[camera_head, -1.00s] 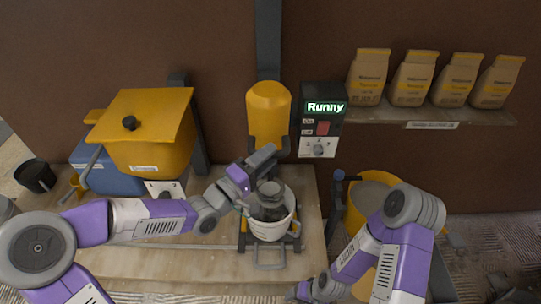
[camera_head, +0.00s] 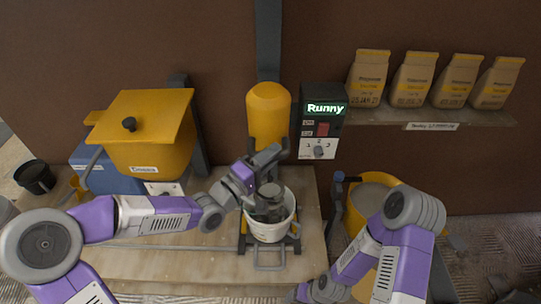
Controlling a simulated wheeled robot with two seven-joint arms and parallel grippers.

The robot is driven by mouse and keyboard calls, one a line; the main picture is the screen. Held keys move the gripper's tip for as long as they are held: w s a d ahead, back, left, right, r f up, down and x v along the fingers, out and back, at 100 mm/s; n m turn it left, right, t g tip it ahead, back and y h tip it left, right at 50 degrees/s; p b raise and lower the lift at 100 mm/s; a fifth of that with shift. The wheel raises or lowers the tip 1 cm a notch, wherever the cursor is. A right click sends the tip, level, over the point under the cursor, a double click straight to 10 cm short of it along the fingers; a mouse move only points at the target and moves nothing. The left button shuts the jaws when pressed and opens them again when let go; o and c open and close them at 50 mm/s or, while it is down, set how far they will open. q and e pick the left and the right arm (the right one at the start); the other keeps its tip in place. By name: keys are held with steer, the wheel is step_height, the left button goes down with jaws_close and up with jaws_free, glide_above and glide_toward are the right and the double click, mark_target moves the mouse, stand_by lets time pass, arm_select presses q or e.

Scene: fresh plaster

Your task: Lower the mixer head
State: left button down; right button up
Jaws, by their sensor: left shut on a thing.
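The yellow mixer head (camera_head: 268,115) stands at the middle back, on a dark upright post. Below it a white bucket (camera_head: 268,231) sits in a metal cradle on the bench, with a grey mixing part inside its mouth. My left gripper (camera_head: 272,160) is at the lower part of the mixer head, above the bucket, and is shut on a dark handle (camera_head: 285,146) there; its fingers partly hide the grip. My right gripper is low at the bottom edge, and its fingers are not clear in view.
A control box (camera_head: 321,122) reading "Runny" is right of the mixer. A yellow lidded hopper (camera_head: 150,135) stands left on the bench (camera_head: 180,262). A yellow tub (camera_head: 357,215) is at right, below a shelf (camera_head: 440,116) with several bags. A black cup (camera_head: 35,177) is far left.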

arm_select(q)
step_height(320, 180, down, 19)
steer(key=b, duration=1.3)
steer(key=shift+s+f, duration=0.1)
steer(key=shift+f, duration=0.1)
steer(key=c, duration=1)
jaws_free()
steer(key=shift+r, duration=0.1)
steer(key=p+v, duration=0.1)
steer(key=v, duration=0.6)
steer(key=shift+s+a, duration=0.15)
steer(key=shift+a, duration=0.1)
